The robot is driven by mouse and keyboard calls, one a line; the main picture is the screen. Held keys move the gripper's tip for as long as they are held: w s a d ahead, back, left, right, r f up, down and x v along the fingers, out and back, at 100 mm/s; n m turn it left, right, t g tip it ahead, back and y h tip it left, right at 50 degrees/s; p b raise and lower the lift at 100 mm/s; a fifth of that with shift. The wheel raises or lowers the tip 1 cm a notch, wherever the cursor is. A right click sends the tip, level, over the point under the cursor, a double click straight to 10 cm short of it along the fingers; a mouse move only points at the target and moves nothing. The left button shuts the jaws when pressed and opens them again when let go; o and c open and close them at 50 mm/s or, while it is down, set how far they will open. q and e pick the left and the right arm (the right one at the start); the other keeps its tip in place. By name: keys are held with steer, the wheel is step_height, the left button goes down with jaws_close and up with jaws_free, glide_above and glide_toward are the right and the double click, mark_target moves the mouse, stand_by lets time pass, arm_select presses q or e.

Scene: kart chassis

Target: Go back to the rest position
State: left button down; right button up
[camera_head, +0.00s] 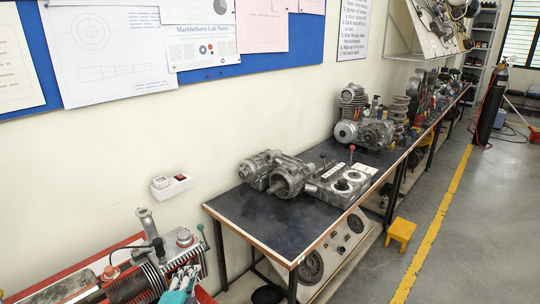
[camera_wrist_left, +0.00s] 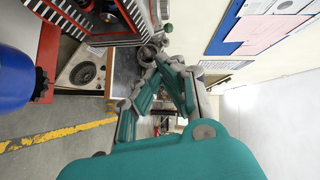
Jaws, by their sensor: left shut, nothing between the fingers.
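My left gripper (camera_head: 183,284) shows as a teal and grey shape at the bottom edge of the head view, in front of the finned engine on the red stand. In the left wrist view its teal and grey fingers (camera_wrist_left: 152,62) are shut with nothing between them. My right gripper is in neither view.
A red stand (camera_head: 84,268) with a finned engine (camera_head: 150,278) is at the lower left. A dark workbench (camera_head: 262,222) bears a grey gearbox (camera_head: 277,174) and a control box (camera_head: 341,184). A yellow stool (camera_head: 401,232) stands by the bench. The floor (camera_head: 478,245) at the right is clear.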

arm_select(q)
steer(key=s+d+f+n+g, duration=0.1)
steer(key=s+f+n+g, duration=0.3)
steer(key=s, duration=0.6)
steer(key=s+d+f+n+g, duration=0.1)
steer(key=s+f+n+g, duration=0.35)
steer(key=s, duration=0.65)
steer(key=s+d+f+n+g, duration=0.25)
steer(key=s+n+g, duration=0.25)
steer(key=s, duration=0.5)
step_height(320, 180, down, 28)
steer(key=a+b, duration=0.1)
steer(key=b, duration=0.1)
steer(key=s+a+f+g+b, duration=0.2)
steer(key=s+a+f, duration=0.1)
steer(key=s+f, duration=1.4)
steer(key=shift+s+f+m, duration=0.35)
steer(key=shift+f, duration=0.4)
